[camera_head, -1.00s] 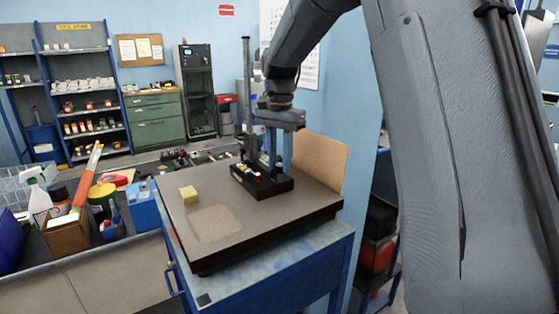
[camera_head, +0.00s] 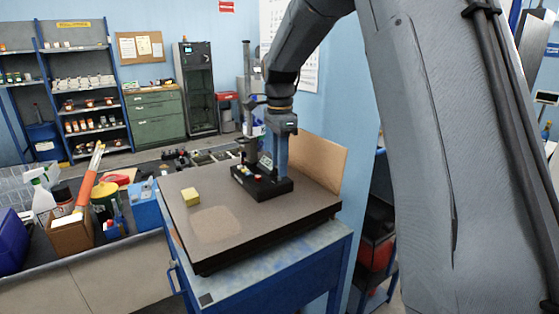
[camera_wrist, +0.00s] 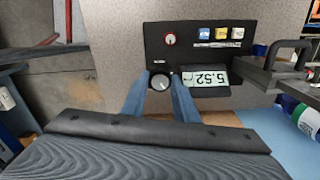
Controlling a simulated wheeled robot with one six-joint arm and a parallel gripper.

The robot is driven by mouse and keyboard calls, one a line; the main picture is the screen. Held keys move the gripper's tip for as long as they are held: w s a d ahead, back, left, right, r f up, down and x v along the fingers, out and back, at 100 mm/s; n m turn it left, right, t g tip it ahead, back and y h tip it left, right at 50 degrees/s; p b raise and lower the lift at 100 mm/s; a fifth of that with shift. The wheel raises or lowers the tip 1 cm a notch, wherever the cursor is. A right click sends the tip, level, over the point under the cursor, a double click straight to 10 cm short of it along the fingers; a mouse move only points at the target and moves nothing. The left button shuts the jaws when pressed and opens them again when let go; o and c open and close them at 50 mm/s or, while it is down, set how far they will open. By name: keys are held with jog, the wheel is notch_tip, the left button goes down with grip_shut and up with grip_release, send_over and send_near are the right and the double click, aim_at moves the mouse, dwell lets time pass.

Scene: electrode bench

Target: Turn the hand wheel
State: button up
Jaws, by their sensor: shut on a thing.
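A small round black hand wheel with a pale grey face (camera_wrist: 161,82) is on the black instrument panel in the wrist view. My gripper (camera_wrist: 160,90) has its two blue fingers on either side of it, shut on it. In the head view my gripper (camera_head: 274,168) points straight down at the black instrument base (camera_head: 262,187), and hides the wheel there. Beside the wheel is a tilted digital display (camera_wrist: 208,79) with upside-down digits that look like 5.52; it also shows in the head view (camera_head: 265,160).
A grey column (camera_head: 246,90) rises behind the instrument. A yellow block (camera_head: 190,196) lies on the dark bench top (camera_head: 265,222), whose front is clear. A tan board (camera_head: 318,163) stands right.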

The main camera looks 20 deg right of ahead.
jog(key=m+p, duration=0.1)
jog(key=m, duration=0.5)
jog(key=m+p, duration=0.1)
jog(key=m, duration=0.4)
jog(key=shift+m, duration=0.5)
jog(key=o, duration=1.1)
jog(key=shift+c, duration=0.2)
jog(key=shift+r, duration=0.1)
notch_tip(320, 180, up, 8)
jog(key=b, duration=0.2)
jog(key=shift+b, duration=0.35)
jog(key=shift+f, duration=0.2)
